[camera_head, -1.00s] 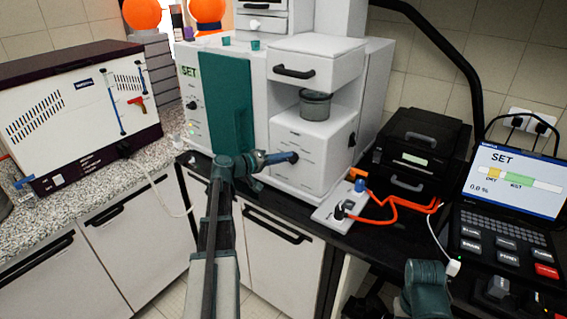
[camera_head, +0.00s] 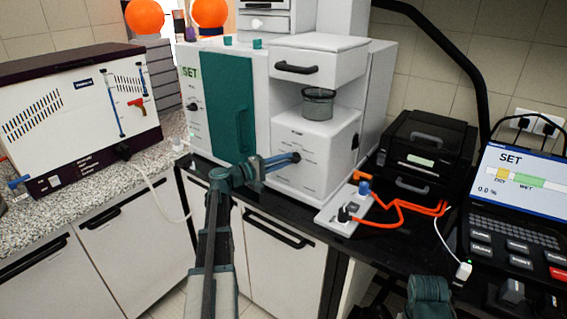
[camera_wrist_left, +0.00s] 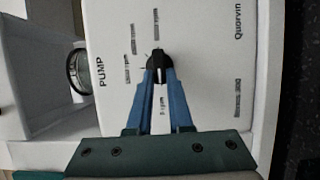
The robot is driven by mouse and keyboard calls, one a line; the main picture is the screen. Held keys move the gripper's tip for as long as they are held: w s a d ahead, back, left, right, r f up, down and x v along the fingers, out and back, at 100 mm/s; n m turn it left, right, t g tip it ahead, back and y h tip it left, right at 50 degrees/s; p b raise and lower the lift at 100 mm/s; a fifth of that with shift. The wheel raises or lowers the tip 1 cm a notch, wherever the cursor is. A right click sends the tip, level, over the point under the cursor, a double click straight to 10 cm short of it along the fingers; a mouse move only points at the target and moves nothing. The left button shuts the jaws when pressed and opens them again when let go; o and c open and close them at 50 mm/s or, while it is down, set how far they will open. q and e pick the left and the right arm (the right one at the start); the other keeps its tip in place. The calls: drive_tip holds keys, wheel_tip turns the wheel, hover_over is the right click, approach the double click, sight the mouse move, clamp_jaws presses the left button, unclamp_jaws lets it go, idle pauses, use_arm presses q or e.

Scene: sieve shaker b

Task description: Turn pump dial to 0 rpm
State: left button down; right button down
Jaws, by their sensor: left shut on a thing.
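The pump dial (camera_wrist_left: 160,60) is a small black knob on the white front panel marked PUMP, with small printed labels around it. My left gripper (camera_wrist_left: 160,74) has its blue fingers closed around the knob from the front.
A glass vessel (camera_head: 318,103) sits in the recess above the panel. A laptop-like console (camera_head: 515,195) stands far right. A white instrument (camera_head: 75,115) stands left.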

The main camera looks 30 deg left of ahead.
use_arm(q)
drive_tip(key=shift+w+d+r, duration=0.1)
drive_tip(key=shift+w, duration=0.1)
drive_tip(key=c, duration=0.8)
unclamp_jaws()
drive_tip(key=shift+w+d, duration=0.1)
drive_tip(key=shift+w, duration=0.05)
drive_tip(key=v, duration=1.3)
drive_tip(key=shift+s, duration=0.35)
drive_tip(key=shift+f, duration=0.2)
